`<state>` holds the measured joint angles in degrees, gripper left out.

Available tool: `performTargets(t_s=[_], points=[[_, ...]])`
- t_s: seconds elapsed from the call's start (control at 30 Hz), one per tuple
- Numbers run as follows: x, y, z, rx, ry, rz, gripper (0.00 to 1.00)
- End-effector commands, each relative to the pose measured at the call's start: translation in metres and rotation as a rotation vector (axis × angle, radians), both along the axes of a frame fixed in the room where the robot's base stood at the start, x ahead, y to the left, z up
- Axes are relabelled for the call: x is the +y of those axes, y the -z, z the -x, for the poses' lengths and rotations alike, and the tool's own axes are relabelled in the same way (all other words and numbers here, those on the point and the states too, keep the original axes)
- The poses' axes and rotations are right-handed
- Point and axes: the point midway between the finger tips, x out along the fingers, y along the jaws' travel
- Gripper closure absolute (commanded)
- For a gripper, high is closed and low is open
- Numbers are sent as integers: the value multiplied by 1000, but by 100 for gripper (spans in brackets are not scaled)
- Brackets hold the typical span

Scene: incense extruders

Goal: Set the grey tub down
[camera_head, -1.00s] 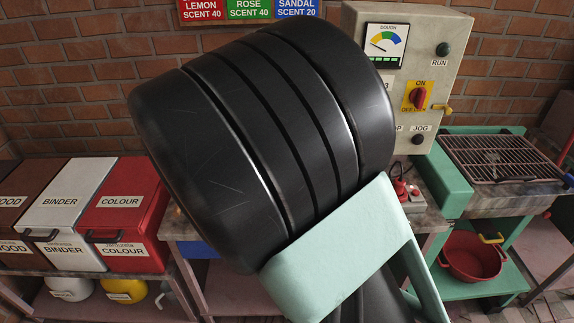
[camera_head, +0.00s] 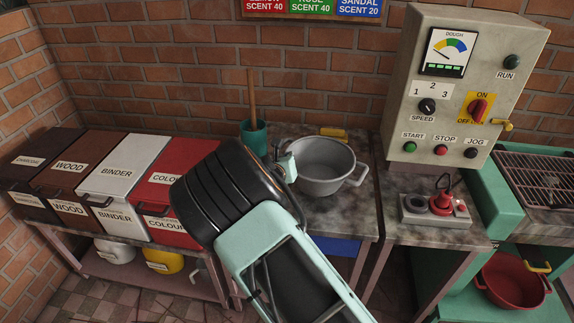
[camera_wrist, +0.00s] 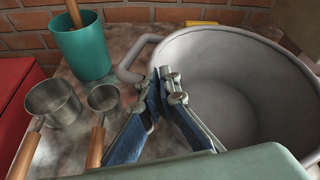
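The grey tub (camera_head: 325,160) is a round, empty, upright pan with side handles, on or just above the stone bench top (camera_head: 345,215); the contact under its base is hidden. In the wrist view the tub (camera_wrist: 235,90) fills the right side, with one handle at its left. My gripper (camera_head: 284,166) is at the tub's left rim. In the wrist view my gripper (camera_wrist: 163,76) has its blue-padded fingers closed together across the rim, one outside the wall and one inside.
A teal pot (camera_wrist: 84,48) with a wooden stick stands behind left. Two metal scoops (camera_wrist: 52,100) with wooden handles lie left of the tub. Lidded bins (camera_head: 125,165) stand further left. A control box (camera_head: 450,90) and a small red-and-grey device (camera_head: 436,208) are at the right.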

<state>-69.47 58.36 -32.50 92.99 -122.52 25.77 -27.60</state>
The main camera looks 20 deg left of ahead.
Motion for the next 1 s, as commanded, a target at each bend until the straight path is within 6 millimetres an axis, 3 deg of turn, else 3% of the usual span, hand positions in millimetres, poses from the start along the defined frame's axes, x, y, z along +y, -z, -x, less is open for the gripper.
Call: performTargets(t_s=[0.27, 0.47, 0.8, 1.0], points=[[6, 11, -7, -1, 0, 0, 100], [6, 39, -7, -1, 0, 2, 100], [6, 43, -7, -1, 0, -1, 100], [6, 43, -7, 1, 1, -1, 78]])
